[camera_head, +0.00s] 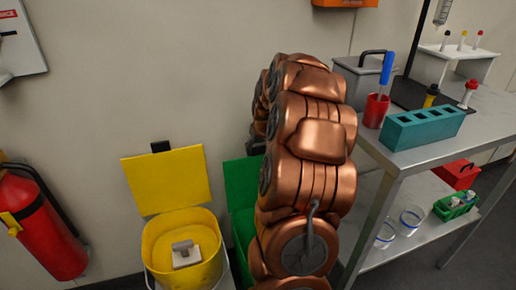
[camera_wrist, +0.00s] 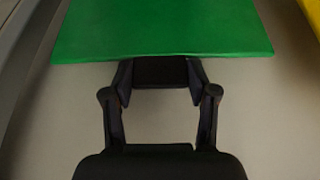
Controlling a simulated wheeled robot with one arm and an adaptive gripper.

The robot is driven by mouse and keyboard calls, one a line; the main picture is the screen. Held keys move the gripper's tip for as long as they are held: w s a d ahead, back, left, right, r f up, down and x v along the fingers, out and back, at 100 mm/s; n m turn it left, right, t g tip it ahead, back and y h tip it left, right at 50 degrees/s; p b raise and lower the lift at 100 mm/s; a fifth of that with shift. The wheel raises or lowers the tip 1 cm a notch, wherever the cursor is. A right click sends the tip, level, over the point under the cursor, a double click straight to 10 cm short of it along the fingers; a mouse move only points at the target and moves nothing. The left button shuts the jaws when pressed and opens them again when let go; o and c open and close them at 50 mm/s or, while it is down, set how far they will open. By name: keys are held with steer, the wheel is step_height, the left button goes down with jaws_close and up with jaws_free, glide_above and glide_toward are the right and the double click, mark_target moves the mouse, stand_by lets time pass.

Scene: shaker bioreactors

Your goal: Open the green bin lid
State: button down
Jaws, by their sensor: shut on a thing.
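The green bin (camera_head: 239,232) stands right of the yellow bin, partly hidden behind my arm. Its green lid (camera_head: 240,182) is raised and stands roughly upright by the wall, like the yellow lid. In the wrist view the green lid (camera_wrist: 160,30) fills the top of the picture. A dark handle (camera_wrist: 160,71) projects from the lid's edge. My gripper (camera_wrist: 159,78) is shut on this handle, one finger on each side. In the head view my gripper is mostly hidden behind my copper-coloured arm.
The yellow bin (camera_head: 149,250) stands open with its yellow lid (camera_head: 167,180) up and a pale object inside. A red fire extinguisher (camera_head: 47,225) hangs at the left. A metal table (camera_head: 425,158) with a teal rack (camera_head: 423,128) stands close to the right of my arm.

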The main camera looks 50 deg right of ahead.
steer(key=shift+t+h, duration=0.4)
steer(key=shift+t, duration=0.5)
steer(key=shift+s+a+f+b, duration=0.1)
steer(key=shift+s+a+b, duration=0.25)
steer(key=shift+s, duration=0.4)
steer(key=shift+s+a+b, duration=0.4)
steer(key=shift+s, duration=0.35)
steer(key=shift+s+a+f+b, duration=0.1)
steer(key=shift+s+a+b, duration=0.25)
steer(key=shift+s, duration=0.4)
steer(key=shift+r, duration=0.1)
steer(key=shift+c, duration=1.6)
jaws_free()
steer(key=shift+a, duration=0.1)
steer(key=v, duration=1.2)
